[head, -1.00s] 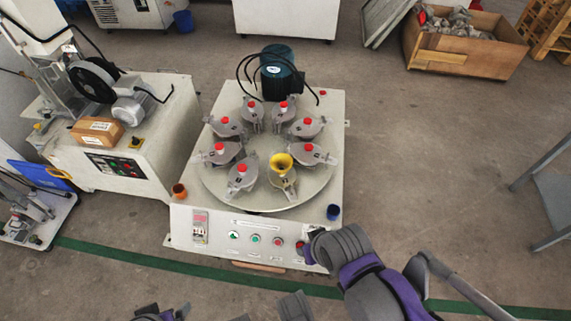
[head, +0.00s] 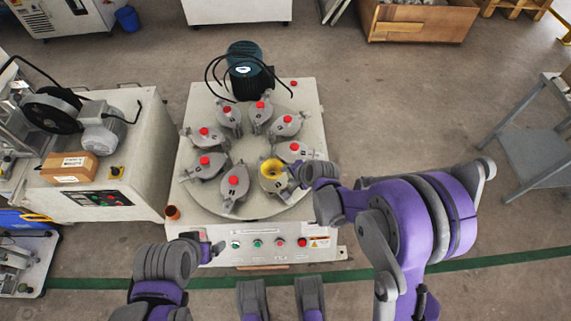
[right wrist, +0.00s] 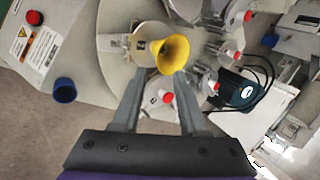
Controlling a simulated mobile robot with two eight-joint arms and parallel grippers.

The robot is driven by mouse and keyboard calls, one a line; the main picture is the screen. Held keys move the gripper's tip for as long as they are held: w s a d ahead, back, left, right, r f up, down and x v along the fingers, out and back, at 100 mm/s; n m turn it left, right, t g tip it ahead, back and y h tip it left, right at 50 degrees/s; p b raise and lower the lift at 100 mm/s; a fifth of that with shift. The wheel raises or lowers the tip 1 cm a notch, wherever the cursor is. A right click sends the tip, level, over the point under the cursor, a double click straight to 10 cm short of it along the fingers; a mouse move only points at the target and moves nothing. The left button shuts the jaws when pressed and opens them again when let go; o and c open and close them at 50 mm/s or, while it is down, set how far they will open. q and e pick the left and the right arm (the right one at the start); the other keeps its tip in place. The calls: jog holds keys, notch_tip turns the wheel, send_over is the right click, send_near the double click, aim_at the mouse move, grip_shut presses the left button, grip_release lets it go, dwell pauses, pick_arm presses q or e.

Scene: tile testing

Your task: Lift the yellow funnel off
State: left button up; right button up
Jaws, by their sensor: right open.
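The yellow funnel (head: 271,168) stands on one of the grey pots on the round turntable (head: 225,208), at its right front. It also shows in the right wrist view (right wrist: 172,54), wide mouth toward the camera. My right gripper (head: 296,174) is just right of the funnel in the head view. In the right wrist view its jaws (right wrist: 160,82) are open, with the tips near the funnel's lower edge; I cannot tell whether they touch it. My left gripper (head: 208,250) is low at the machine's front left corner, too small to tell its opening.
Several grey pots with red caps (head: 234,181) ring the turntable close to the funnel. A dark green motor with black cables (head: 245,70) stands behind. An orange cup (head: 172,212) sits at the front left corner; a blue cup (right wrist: 64,90) shows in the right wrist view.

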aim_at(277, 176)
jog(key=shift+b+x, duration=1.35)
jog(key=shift+x, duration=4.25)
jog(key=shift+d, duration=0.1)
grip_shut()
